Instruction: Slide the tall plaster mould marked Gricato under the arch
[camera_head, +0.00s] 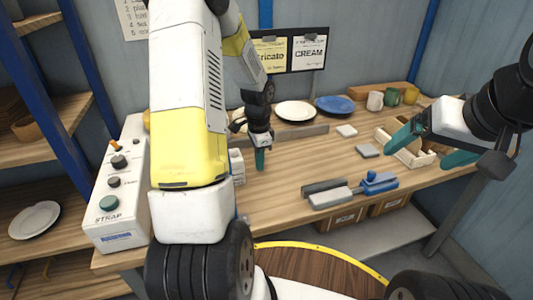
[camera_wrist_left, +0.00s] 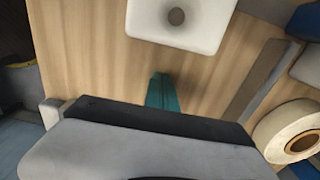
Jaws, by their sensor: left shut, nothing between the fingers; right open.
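My left gripper (camera_head: 260,158) is shut and empty, pointing down over the wooden bench; its teal fingertips also show in the left wrist view (camera_wrist_left: 160,90). A white block (camera_head: 237,166) stands just left of it, partly hidden by my left arm. The left wrist view shows a white block with a dark round spot (camera_wrist_left: 180,22), a small gap from the fingertips; I cannot tell whether it is the same one. No Gricato mark is readable on either block. No arch can be made out. My right gripper (camera_head: 430,147) is open and empty at the right.
A yellow card (camera_head: 270,56) reads "ricato", its left part hidden; a white card (camera_head: 309,52) reads "CREAM". A grey rail (camera_head: 305,132) lies behind the left gripper. A blue-grey fixture (camera_head: 350,190) sits at the front.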

